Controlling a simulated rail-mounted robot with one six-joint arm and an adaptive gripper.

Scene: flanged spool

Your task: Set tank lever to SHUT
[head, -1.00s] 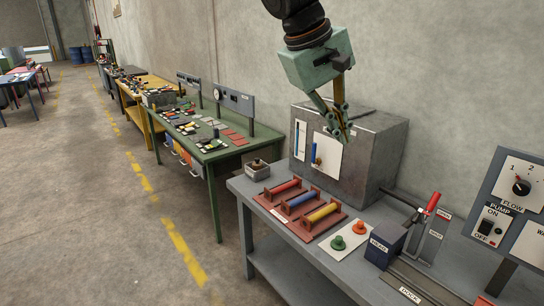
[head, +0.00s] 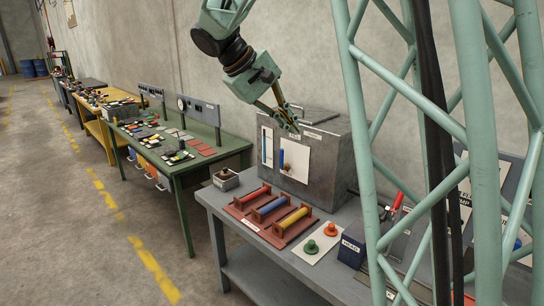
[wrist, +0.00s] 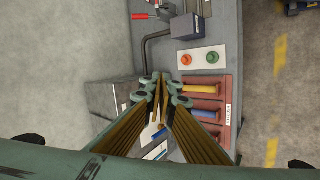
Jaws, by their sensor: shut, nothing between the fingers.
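The tank is a grey metal box (head: 330,155) at the back of the grey bench. Its front has a white panel (head: 296,160) with a small upright blue lever (head: 281,158) and a tan knob beside it. The small labels on the tank are too small to read. My gripper (head: 291,124) is shut and empty, pointing down just in front of the tank's upper front edge, above the lever and apart from it. In the wrist view the fingertips (wrist: 160,84) are together, with the tank (wrist: 103,103) at left; the fingers partly cover the panel.
On the bench, a red rack (head: 270,210) holds red, blue and yellow spools. Green (head: 311,247) and orange (head: 330,230) knobs sit on a white plate beside a dark blue block (head: 351,250). A small grey box (head: 226,179) stands at the left corner. A green lattice hides much of the right.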

